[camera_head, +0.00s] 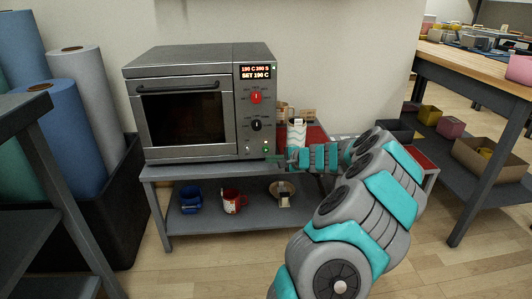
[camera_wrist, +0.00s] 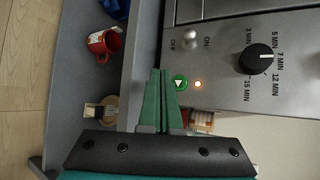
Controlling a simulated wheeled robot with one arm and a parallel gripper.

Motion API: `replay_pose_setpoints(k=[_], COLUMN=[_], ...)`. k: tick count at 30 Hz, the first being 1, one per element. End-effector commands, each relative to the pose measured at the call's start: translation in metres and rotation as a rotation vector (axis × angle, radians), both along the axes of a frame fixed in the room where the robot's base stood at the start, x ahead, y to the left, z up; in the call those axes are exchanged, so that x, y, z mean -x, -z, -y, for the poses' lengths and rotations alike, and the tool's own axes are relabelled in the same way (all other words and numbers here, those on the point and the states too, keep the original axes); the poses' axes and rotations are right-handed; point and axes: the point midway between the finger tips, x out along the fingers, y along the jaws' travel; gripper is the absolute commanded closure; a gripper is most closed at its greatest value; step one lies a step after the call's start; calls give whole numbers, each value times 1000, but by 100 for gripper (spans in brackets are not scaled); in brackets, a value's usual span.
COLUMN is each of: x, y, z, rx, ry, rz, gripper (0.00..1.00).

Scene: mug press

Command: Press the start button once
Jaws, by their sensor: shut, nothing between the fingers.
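The grey oven-like press (camera_head: 190,112) stands on a metal table, its front panel on the right side. The green start button (camera_wrist: 180,83) with a white triangle shows on that panel in the wrist view; it is small in the head view (camera_head: 265,150). My gripper (camera_wrist: 159,72) is shut and empty, its green fingers pointing at the panel. In the wrist view the fingertips lie just left of the button, with the button uncovered. I cannot tell whether they touch the panel. In the head view my gripper (camera_head: 278,157) is at the panel's lower right.
An orange lamp (camera_wrist: 197,84) glows beside the button. A toggle switch (camera_wrist: 190,38) and a black timer knob (camera_wrist: 258,57) are close by. A red knob (camera_head: 256,97) sits under the lit display (camera_head: 255,72).

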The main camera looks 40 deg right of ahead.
Motion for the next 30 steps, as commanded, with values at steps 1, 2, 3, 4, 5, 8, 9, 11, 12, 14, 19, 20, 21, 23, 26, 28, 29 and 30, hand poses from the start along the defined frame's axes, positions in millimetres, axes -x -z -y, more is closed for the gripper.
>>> replay_pose_setpoints(k=[1, 2, 3, 4, 5, 8, 9, 11, 12, 14, 19, 20, 21, 23, 26, 28, 29, 30], x=[5, 7, 10, 11, 13, 16, 17, 17, 17, 17, 17, 17, 17, 17, 17, 17, 17, 17], y=[0, 0, 1, 1, 1, 1, 1, 1, 0, 0, 0, 0, 0, 0, 0, 0, 0, 0], z=[-2, -4, -6, -8, -9, -10, -11, -11, -11, -11, -11, -11, -11, -11, -11, -11, -11, -11], rx=[-1, -1, -2, -4, -4, -2, -1, 0, 0, 0, 0, 0, 0, 0, 0, 0, 0, 0], ry=[1, 1, 0, 0, 0, 0, 0, -1, -1, -1, -1, -1, -1, -1, -1, -1, -1, -1], rz=[2, 1, 1, 0, 0, 0, 0, 0, 0, -1, 0, 0, 0, 0, 0, 0, 0, 0], gripper=[100, 100, 100, 100, 100, 100, 100, 100, 100, 100, 100, 100, 100, 100, 100, 100, 100, 100])
